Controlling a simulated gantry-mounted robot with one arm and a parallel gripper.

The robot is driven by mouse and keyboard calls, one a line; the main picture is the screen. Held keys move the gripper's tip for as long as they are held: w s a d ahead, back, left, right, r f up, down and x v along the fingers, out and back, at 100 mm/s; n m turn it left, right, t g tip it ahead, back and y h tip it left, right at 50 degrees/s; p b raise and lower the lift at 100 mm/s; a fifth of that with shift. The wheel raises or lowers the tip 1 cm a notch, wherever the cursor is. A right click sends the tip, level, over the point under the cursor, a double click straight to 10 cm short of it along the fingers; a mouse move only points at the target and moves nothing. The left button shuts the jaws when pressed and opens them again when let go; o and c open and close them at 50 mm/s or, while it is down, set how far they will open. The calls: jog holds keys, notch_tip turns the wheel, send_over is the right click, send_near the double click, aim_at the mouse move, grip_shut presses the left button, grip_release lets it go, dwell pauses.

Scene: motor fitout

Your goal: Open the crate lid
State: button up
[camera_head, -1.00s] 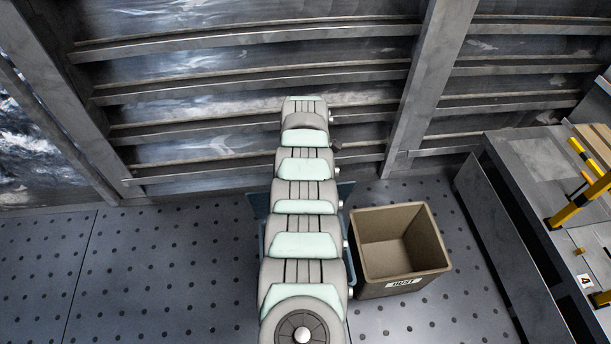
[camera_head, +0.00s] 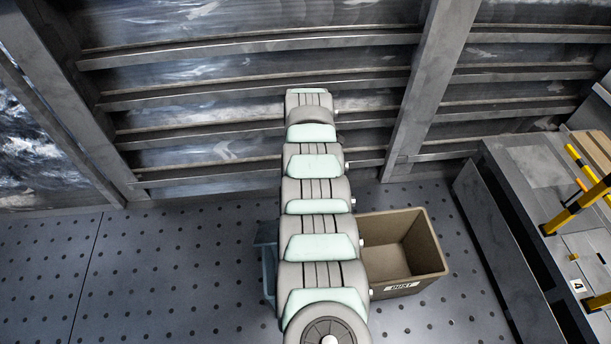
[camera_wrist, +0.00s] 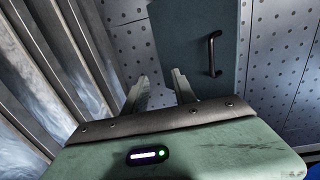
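In the wrist view a blue-grey panel (camera_wrist: 185,35) with a black bar handle (camera_wrist: 213,53) lies beyond my gripper; it looks like the crate lid. My gripper (camera_wrist: 160,76) has its two fingers apart with nothing visible between them. The handle is to the right of the fingers, apart from them. In the head view only a blue-grey edge of the crate (camera_head: 268,262) shows at the left of my arm. My arm hides the rest of it and the gripper. I cannot tell the lid's angle.
An open brown bin (camera_head: 430,262) marked "DUST" stands on the floor right of my arm. A dark bench (camera_head: 530,200) with yellow-and-black bars (camera_head: 575,207) is at the right. A ribbed metal wall (camera_head: 220,130) closes the back. The dotted floor (camera_head: 150,270) at the left is clear.

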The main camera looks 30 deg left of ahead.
notch_tip(320, 180, up, 4)
jog(key=shift+s+r+p, duration=0.15)
jog(key=shift+p, duration=0.45)
